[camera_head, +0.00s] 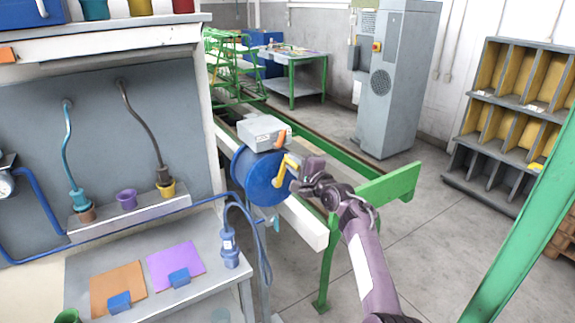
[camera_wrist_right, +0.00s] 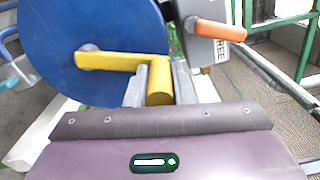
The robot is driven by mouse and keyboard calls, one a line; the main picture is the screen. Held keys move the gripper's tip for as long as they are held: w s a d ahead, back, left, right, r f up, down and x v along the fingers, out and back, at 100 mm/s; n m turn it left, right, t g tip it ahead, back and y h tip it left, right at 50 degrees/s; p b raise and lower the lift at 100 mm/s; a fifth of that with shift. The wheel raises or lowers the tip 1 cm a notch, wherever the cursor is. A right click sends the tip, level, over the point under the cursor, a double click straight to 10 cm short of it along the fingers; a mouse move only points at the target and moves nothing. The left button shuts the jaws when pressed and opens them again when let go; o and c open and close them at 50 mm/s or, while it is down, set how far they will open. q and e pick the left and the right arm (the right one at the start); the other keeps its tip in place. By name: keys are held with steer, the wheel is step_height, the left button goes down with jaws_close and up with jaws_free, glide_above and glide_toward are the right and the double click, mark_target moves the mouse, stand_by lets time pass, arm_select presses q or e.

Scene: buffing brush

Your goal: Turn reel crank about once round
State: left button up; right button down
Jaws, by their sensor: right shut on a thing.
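The blue reel (camera_head: 257,176) is mounted beside the workbench, at the middle of the head view. Its yellow crank (camera_head: 288,168) sticks out on the right side of the reel. In the right wrist view the crank arm (camera_wrist_right: 108,61) runs level from the blue disc (camera_wrist_right: 50,40) to a yellow handle (camera_wrist_right: 159,82). My right gripper (camera_head: 297,178) is at the crank, with its grey fingers shut on the yellow handle. My left gripper is not in view.
A grey box (camera_head: 263,131) with an orange lever (camera_head: 278,139) sits above the reel. A blue hose runs from the reel to the workbench (camera_head: 190,285) on the left. A green frame (camera_head: 385,190) stands to the right. Open floor lies beyond it.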

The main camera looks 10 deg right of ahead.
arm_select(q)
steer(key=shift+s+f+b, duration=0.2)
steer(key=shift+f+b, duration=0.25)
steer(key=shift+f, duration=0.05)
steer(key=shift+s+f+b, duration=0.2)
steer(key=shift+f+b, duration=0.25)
arm_select(e)
steer(key=shift+w+d+f+m, duration=0.25)
steer(key=shift+d+f+m, duration=0.45)
steer(key=shift+m, duration=0.55)
steer(key=shift+w+d+f+m, duration=0.25)
steer(key=shift+d+f+m, duration=0.45)
steer(key=shift+m, duration=0.5)
steer(key=shift+w+d+f+m, duration=0.25)
steer(key=shift+d+f+m, duration=0.4)
steer(key=shift+m, duration=0.6)
steer(key=shift+d, duration=0.1)
steer(key=c, duration=1.3)
jaws_free()
steer(key=shift+o, duration=0.2)
steer(key=shift+s, duration=0.1)
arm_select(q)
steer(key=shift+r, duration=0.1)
arm_select(e)
steer(key=v, duration=0.7)
steer(key=shift+s+d, duration=0.15)
steer(key=shift+s, duration=0.1)
